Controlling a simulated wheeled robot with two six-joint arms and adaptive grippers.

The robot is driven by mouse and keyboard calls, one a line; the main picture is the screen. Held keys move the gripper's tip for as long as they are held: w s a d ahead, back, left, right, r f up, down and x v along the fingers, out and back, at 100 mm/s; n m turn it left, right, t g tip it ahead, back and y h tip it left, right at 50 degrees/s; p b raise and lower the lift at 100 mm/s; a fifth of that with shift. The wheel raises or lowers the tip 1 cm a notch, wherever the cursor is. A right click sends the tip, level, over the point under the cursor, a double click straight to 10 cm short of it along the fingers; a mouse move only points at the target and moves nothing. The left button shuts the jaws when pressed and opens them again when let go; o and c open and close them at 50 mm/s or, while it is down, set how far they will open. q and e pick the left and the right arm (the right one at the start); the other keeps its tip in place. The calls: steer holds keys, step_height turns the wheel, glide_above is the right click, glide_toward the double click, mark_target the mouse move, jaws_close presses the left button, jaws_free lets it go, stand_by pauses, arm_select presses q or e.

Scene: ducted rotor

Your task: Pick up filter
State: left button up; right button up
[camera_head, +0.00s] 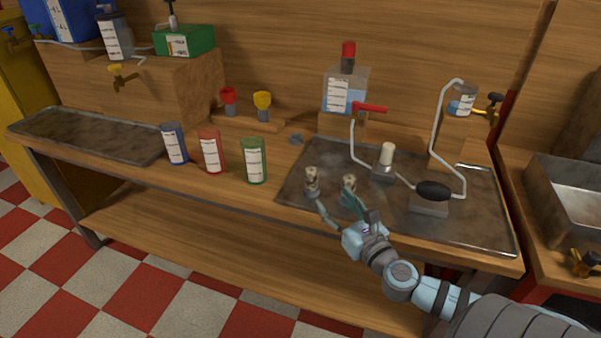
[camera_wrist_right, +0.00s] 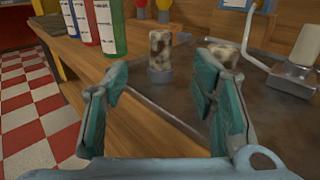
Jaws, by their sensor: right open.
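Two mottled, dirty-looking filters stand upright at the front left of the metal tray: a left one (camera_head: 312,178) and a right one (camera_head: 349,182). A clean white filter (camera_head: 387,154) stands upright on a metal base further back. My right gripper (camera_head: 338,208) is open and empty at the tray's front edge, just in front of the mottled pair. In the right wrist view, the left mottled filter (camera_wrist_right: 160,52) shows beyond the gap between the open fingers (camera_wrist_right: 163,82). The other mottled filter (camera_wrist_right: 225,53) is partly hidden behind the right-hand finger. My left gripper is not in view.
Blue (camera_head: 174,144), red (camera_head: 212,151) and green (camera_head: 255,160) labelled canisters stand on the bench left of the tray (camera_head: 470,225). A black-handled device (camera_head: 432,193) with tubing stands to the right. A clear tank (camera_head: 346,90) with a red tap is behind.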

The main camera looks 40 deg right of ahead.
steer(key=w, duration=0.2)
steer(key=w+d, duration=0.1)
steer(key=w, duration=0.3)
steer(key=shift+d+r+p, duration=0.15)
steer(key=shift+r+p, duration=0.25)
steer(key=w, duration=0.4)
steer(key=w+d+p, duration=0.1)
steer(key=w, duration=0.1)
steer(key=shift+w, duration=0.1)
steer(key=shift+w+f, duration=0.2)
jaws_close()
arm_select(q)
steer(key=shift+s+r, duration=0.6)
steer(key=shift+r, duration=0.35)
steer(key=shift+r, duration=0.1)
arm_select(e)
steer(key=shift+r, duration=0.15)
step_height(320, 180, up, 18)
steer(key=p, duration=1.6)
step_height(320, 180, up, 10)
steer(key=p, duration=0.4)
glide_above(315, 176)
steer(key=w, duration=0.2)
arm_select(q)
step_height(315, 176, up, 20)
arm_select(e)
steer(key=shift+s+d, duration=0.1)
steer(key=shift+d, duration=0.1)
